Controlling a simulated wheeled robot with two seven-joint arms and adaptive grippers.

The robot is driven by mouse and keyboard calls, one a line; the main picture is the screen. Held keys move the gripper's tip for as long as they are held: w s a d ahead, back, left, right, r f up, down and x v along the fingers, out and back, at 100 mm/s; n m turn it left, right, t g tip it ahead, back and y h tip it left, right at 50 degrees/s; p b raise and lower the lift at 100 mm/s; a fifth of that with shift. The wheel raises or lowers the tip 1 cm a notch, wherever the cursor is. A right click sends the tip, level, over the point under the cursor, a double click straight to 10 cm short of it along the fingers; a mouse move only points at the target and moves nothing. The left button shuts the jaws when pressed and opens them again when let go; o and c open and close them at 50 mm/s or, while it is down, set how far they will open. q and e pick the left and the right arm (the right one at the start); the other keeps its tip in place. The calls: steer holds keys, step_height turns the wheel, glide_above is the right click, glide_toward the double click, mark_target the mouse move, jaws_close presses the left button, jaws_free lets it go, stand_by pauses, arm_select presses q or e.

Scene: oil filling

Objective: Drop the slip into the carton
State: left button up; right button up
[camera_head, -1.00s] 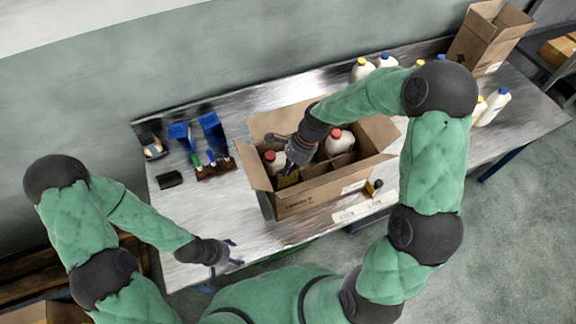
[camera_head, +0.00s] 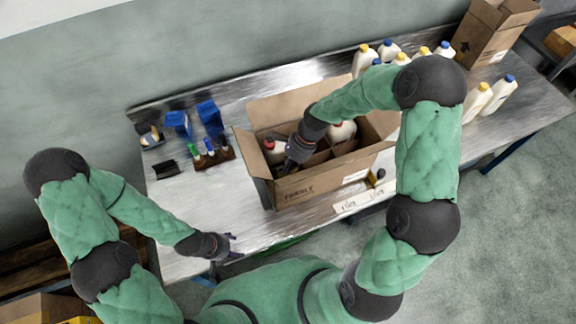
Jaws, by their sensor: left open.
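The open cardboard carton (camera_head: 315,187) stands mid-table with its flaps spread. Inside are dividers and at least two white bottles with red caps, one at the left (camera_head: 274,152) and one further right (camera_head: 343,131). My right gripper (camera_head: 296,160) reaches down over the carton's left half, beside the left bottle. Its fingertips are small and dark, so I cannot tell if it is open or holds anything. I cannot make out a slip for certain. My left gripper (camera_head: 233,244) is open and empty over the table's front left edge.
Blue bins (camera_head: 209,115), small tools in a brown rack (camera_head: 212,158) and a black item (camera_head: 165,168) lie left of the carton. White labels (camera_head: 358,202) are at the front edge. Several bottles (camera_head: 477,101) and a tall box (camera_head: 490,32) stand at the right and back.

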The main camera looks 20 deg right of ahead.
steer(key=shift+o, duration=1.4)
steer(key=v, duration=1.2)
arm_select(q)
steer(key=shift+r, duration=0.1)
arm_select(e)
steer(key=shift+r, duration=0.15)
